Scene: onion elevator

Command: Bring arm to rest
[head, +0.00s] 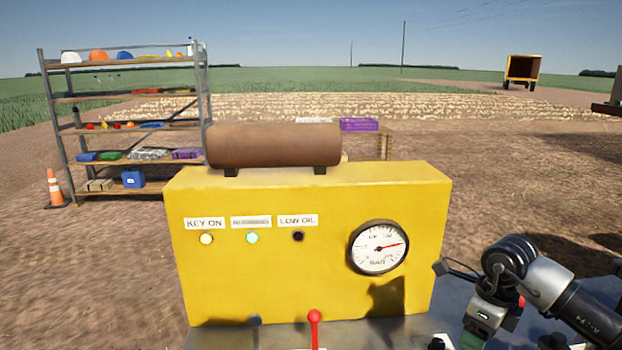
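My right arm (510,256) is bent at the lower right, beside the yellow control panel (310,272). The body of my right gripper (484,318) points down at the bottom edge. Its fingertips are not clearly shown, so I cannot tell if it is open or shut. It is apart from the panel's front face, and a dark shadow falls on the panel's lower right. My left arm and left gripper are not in view.
The panel carries a lit KEY ON lamp (206,239), a lit green lamp (252,238), a dark LOW OIL lamp (298,236) and a gauge (378,247). A red-knobbed lever (314,317) stands in front. A shelf (128,92) and cone (54,188) stand left.

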